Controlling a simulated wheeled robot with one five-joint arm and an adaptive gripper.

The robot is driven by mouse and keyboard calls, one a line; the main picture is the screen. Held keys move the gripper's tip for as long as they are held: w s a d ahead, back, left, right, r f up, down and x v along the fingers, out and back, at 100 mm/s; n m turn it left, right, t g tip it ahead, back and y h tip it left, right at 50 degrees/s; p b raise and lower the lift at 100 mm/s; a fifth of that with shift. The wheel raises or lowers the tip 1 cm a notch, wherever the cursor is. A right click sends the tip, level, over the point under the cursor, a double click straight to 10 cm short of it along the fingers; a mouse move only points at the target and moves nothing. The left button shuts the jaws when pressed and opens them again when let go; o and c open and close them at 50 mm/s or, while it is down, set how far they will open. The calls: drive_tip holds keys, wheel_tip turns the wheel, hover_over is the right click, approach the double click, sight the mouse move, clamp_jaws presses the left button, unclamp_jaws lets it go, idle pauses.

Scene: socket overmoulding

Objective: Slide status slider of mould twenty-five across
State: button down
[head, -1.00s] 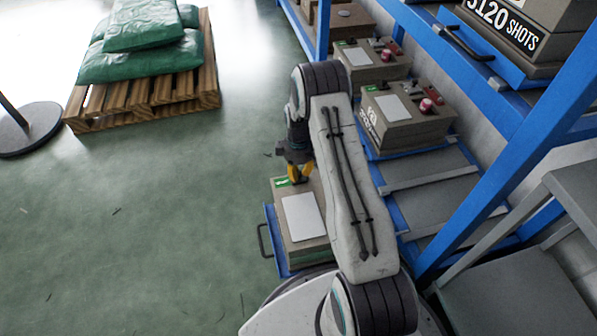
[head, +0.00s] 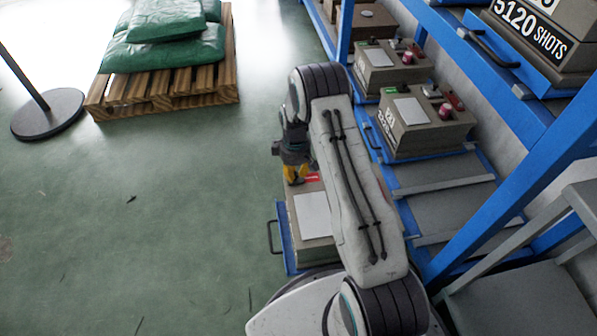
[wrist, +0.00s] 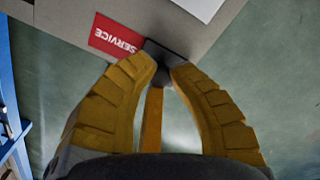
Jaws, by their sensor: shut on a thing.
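A beige mould box (head: 326,250) sits on a blue pulled-out tray (head: 284,236) beside my base. Its number is not readable here. A white sheet (head: 313,214) lies on its top, and a red label (head: 312,177) shows at the far edge; in the wrist view the label (wrist: 114,35) reads "SERVICE". My gripper (head: 294,181) is over that far edge. In the wrist view my gripper's yellow fingers (wrist: 165,66) are closed around the dark slider (wrist: 158,47), just right of the red label. The fingertips hide part of the slider.
Other mould boxes (head: 425,138) with white sheets and red knobs stand on the blue rack (head: 520,190) to the right. A pallet (head: 165,90) with green sacks (head: 170,50) and a round post base (head: 48,114) stand at the back left.

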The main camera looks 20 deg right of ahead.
sight(296, 174)
drive_tip(key=c, duration=1.1)
unclamp_jaws()
drive_tip(key=shift+f, duration=0.1)
wheel_tip(296, 174, up, 12)
drive_tip(key=shift+r, duration=0.1)
